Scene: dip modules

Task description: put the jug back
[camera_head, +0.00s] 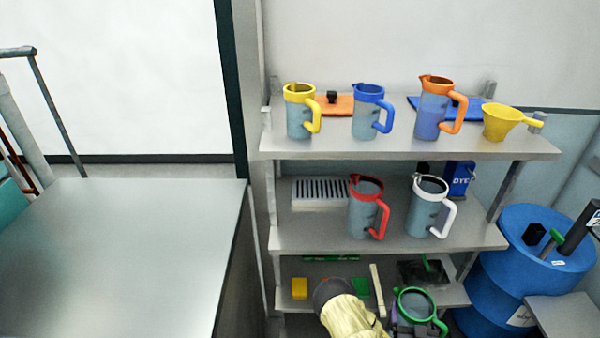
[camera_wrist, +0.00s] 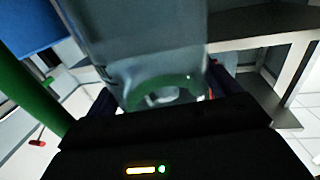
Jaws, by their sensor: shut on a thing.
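A clear jug with a green rim and green handle (camera_head: 415,305) is at the front of the lowest shelf, at the bottom of the head view. My gripper (camera_head: 400,326) is at its left side, partly cut off by the frame edge. In the wrist view the jug's greyish clear body (camera_wrist: 150,50) fills the middle, between the dark fingers of my gripper (camera_wrist: 160,105). The gripper is shut on the jug. I cannot tell whether the jug's base touches anything.
Red (camera_head: 367,208) and white (camera_head: 428,207) jugs stand on the middle shelf (camera_head: 320,238). A blue drum (camera_head: 510,270) stands right. The left table (camera_head: 110,255) is bare.

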